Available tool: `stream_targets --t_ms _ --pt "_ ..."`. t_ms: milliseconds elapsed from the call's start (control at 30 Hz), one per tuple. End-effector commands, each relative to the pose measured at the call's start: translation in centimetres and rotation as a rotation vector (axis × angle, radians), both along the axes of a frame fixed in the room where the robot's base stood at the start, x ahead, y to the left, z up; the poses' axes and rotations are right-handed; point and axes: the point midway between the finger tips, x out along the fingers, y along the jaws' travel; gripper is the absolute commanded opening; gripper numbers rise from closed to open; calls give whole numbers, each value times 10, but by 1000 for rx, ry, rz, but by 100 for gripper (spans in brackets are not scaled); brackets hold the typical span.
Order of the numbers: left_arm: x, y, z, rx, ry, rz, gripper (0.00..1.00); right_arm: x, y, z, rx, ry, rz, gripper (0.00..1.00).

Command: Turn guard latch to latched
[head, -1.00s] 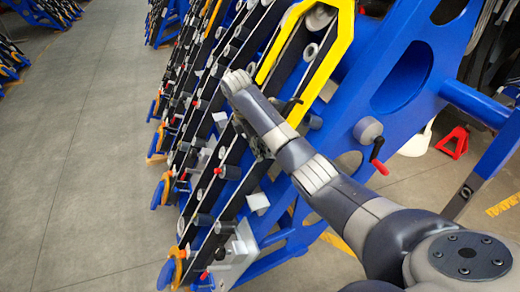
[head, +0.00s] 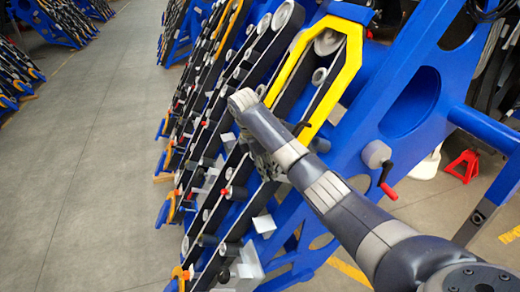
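The yellow guard (head: 350,62) frames a belt and pulley at the upper end of the blue chassis (head: 345,150). A small dark lever (head: 301,127) shows at the guard's lower end, right behind my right arm. A crank-like lever with a red grip (head: 388,190) sits on a grey round boss right of my arm. I cannot tell which of these is the guard latch. My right arm reaches in from the lower right. My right gripper (head: 263,163) is a dark shape below the forearm, close to the belts; its fingers are mostly hidden. My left gripper is out of view.
Slanted belts with several rollers (head: 237,192) run left of my arm. A red jack stand (head: 463,165) and a white round base (head: 425,165) stand on the floor at right. The grey floor (head: 80,200) at left is clear.

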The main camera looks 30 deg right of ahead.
Motion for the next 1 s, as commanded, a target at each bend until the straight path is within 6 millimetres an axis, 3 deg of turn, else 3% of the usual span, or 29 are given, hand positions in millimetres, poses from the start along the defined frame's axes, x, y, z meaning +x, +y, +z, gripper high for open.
stream_targets --t_ms 267,400,700,1000 --pt "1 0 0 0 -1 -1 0 -3 1 17 -4 11 -9 30" --pt "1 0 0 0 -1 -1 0 1 10 51 -4 6 -9 30" --pt "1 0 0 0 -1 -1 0 4 21 89 -1 9 -6 30" --pt "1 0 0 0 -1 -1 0 4 25 102 1 13 -9 30"
